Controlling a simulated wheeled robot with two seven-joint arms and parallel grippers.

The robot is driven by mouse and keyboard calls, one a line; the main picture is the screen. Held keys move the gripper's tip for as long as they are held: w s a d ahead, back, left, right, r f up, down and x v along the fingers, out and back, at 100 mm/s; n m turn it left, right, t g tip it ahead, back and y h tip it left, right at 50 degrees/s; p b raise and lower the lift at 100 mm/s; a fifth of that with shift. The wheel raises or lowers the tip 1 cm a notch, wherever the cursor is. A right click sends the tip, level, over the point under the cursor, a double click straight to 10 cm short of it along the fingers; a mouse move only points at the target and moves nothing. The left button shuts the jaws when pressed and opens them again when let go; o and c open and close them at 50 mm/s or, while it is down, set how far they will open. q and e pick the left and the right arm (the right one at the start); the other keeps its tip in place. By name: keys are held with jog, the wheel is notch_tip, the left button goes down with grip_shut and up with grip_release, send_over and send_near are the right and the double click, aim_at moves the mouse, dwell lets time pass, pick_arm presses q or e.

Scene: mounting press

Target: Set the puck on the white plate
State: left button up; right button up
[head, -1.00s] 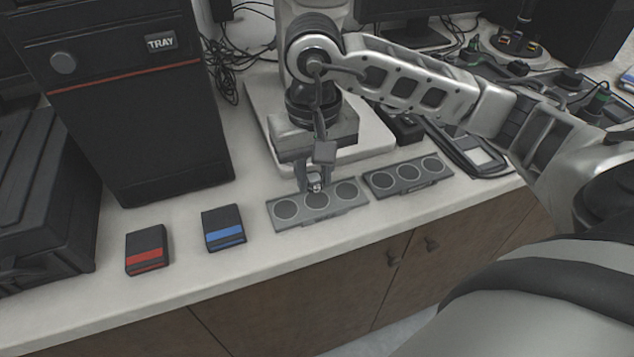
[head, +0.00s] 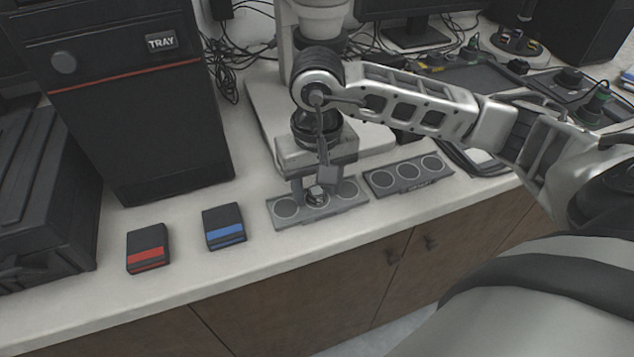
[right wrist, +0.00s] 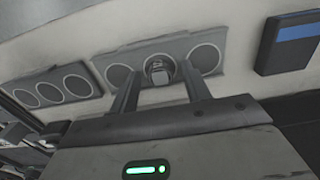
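The puck (head: 316,194) is a small dark metallic piece with a lighter top. It sits at the middle ring of a grey three-ring holder (head: 352,213) at the counter's front; it also shows in the right wrist view (right wrist: 159,69). My right gripper (head: 317,187) points down over the holder, its fingers apart on either side of the puck, with gaps visible in the wrist view. A white plate (head: 262,106), seemingly the base of a white upright device, lies behind the holder, partly hidden by my right arm. My left gripper is not in view.
A second three-ring holder (head: 408,177) lies to the right. Blue-striped (head: 224,227) and red-striped (head: 148,249) dark boxes lie left. A black tower marked TRAY (head: 130,110) stands behind them. The counter's front edge is close to the holders.

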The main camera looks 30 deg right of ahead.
aim_at(317, 191)
jog(key=shift+r, duration=0.1)
jog(key=shift+r+p, duration=0.25)
jog(key=shift+p, duration=0.15)
notch_tip(317, 191, up, 12)
jog(key=shift+f, duration=0.2)
